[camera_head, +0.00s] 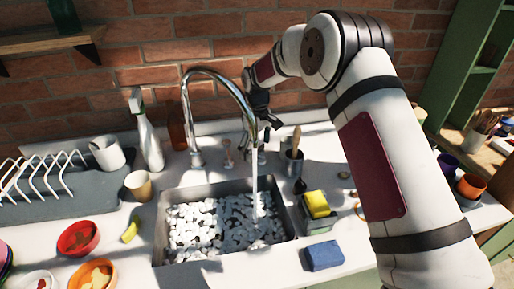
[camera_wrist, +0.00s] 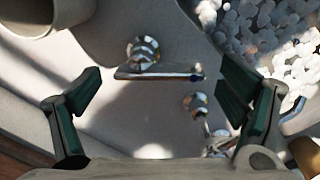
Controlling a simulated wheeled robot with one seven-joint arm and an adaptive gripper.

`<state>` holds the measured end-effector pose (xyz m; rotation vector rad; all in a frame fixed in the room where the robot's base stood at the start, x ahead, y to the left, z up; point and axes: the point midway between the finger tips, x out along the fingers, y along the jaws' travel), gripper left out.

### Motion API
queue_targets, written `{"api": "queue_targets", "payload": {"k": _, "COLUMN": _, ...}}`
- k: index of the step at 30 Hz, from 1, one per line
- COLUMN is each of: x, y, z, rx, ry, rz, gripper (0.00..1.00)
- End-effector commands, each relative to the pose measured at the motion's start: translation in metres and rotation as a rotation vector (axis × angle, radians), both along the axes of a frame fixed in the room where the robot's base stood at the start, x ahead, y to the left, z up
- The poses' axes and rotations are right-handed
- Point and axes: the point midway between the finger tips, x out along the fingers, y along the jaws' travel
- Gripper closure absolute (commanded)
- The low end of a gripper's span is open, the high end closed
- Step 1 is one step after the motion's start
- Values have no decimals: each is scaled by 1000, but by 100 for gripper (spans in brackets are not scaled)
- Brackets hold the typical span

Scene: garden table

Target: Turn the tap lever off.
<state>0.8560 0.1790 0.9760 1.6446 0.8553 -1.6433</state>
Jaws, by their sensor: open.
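The chrome tap (camera_head: 215,77) arches over the sink, and a stream of water (camera_head: 254,180) falls from its spout into the basin. A small metal fitting (camera_head: 228,153) stands on the counter beside the tap base. In the wrist view the lever (camera_wrist: 160,73) is a thin metal bar with a round shiny hub. My gripper (camera_head: 258,138) is behind the sink, above the counter. In the wrist view my gripper (camera_wrist: 160,88) has its two dark green finger pads wide apart. The lever shows in the gap between them, with no pad visibly touching it.
The steel sink (camera_head: 160,225) holds many pale lumps. A utensil cup (camera_head: 291,165) and a yellow sponge (camera_head: 317,204) stand to its right. A spray bottle (camera_head: 147,135) and a dish rack (camera_head: 60,190) stand left. The brick wall (camera_head: 130,65) is close behind.

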Motion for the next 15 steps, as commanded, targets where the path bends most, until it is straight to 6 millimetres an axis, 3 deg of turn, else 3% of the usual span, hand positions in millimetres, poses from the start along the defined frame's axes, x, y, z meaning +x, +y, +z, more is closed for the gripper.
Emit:
{"api": "queue_targets", "payload": {"k": 7, "x": 0, "y": 0, "z": -1, "rx": 0, "ry": 0, "rz": 0, "gripper": 10}}
{"api": "queue_targets", "payload": {"k": 13, "x": 0, "y": 0, "z": -1, "rx": 0, "ry": 0, "rz": 0, "gripper": 53}}
{"api": "queue_targets", "payload": {"k": 15, "x": 0, "y": 0, "z": -1, "rx": 0, "ry": 0, "rz": 0, "gripper": 58}}
